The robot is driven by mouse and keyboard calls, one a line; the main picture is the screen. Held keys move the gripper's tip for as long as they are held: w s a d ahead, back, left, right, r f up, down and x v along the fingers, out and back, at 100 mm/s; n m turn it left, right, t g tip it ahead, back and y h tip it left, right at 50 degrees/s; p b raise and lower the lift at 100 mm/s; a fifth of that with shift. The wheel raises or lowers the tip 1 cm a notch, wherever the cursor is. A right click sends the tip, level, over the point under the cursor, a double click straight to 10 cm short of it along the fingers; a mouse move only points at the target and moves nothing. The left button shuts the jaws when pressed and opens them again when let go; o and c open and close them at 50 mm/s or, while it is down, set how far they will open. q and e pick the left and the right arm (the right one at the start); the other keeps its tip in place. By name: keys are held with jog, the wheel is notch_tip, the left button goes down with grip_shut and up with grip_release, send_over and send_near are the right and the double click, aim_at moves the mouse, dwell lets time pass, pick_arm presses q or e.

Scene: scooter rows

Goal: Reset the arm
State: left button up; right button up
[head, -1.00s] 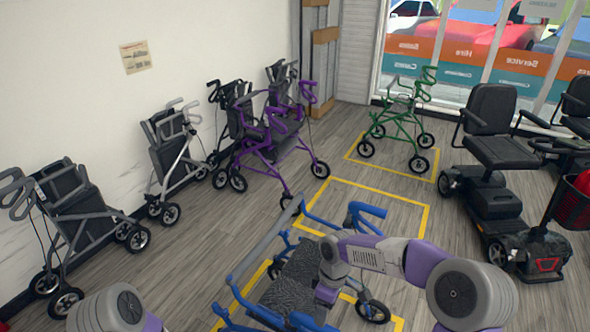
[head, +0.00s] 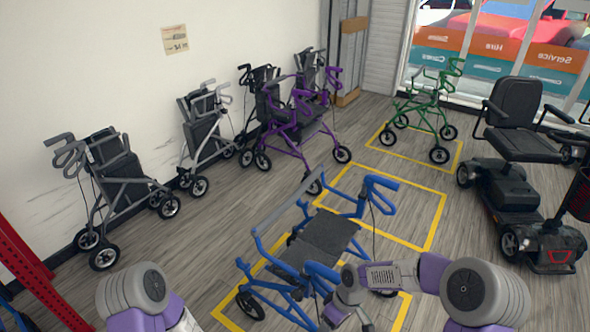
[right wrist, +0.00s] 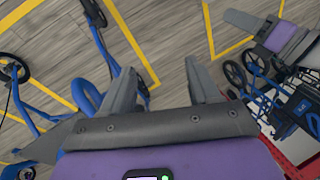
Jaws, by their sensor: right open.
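My right arm comes in from the right in the head view and bends down in front of the blue rollator (head: 326,236). Its gripper end is low in that view, by the rollator's near right side, and is partly cut off by the bottom edge. In the right wrist view my right gripper (right wrist: 163,88) has its two fingers apart, with floor between them and nothing held. Blue rollator tubing (right wrist: 88,97) shows left of the fingers; I cannot tell whether they touch. Only the upper part of my left arm shows at the bottom left of the head view; its gripper is not recognisable.
The blue rollator stands in a yellow floor box; the box behind it is empty. A green rollator (head: 428,108) stands farther back. Purple (head: 296,122) and grey (head: 112,182) rollators line the wall. A mobility scooter (head: 520,170) is at right, a red upright (head: 35,270) at left.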

jog(key=s+f+m+t+y, duration=0.1)
jog(key=s+f+m+t, duration=0.1)
jog(key=s+f+m, duration=0.9)
jog(key=s+f, duration=0.2)
jog(key=s, duration=0.1)
jog(key=shift+s+f, duration=0.25)
jog(key=shift+s, duration=0.05)
dwell(3.3)
